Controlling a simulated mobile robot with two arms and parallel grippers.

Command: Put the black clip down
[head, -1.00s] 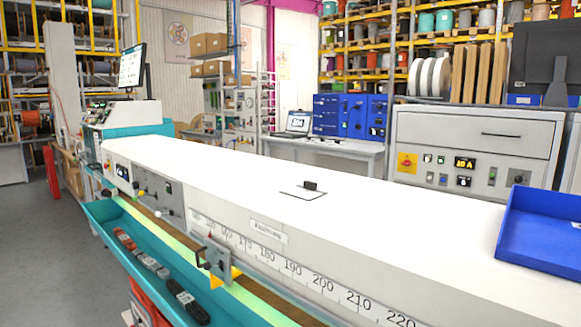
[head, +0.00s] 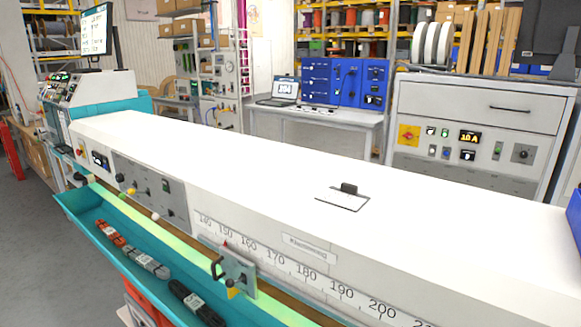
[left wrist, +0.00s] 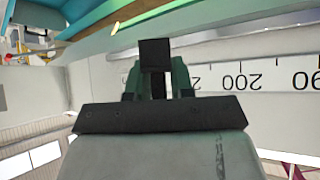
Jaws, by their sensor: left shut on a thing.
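My left gripper (left wrist: 155,85) shows in the left wrist view, shut on a small black block, which I take to be the black clip (left wrist: 154,53). Only the square end of the clip shows beyond the fingertips; the fingers hide the rest. A white machine side with an upside-down number scale lies behind the gripper. I cannot tell whether the clip touches anything. The head view shows neither gripper. There, a thin dark-edged white plate (head: 341,200) with a small black block (head: 349,188) at its back edge lies on the long white machine top (head: 250,170).
A teal trough (head: 110,222) along the machine front holds a red, a grey and a black bundle (head: 195,303). A bracket (head: 236,272) sticks out below the scale. A blue tray (head: 574,218) is at the right edge. Most of the white top is clear.

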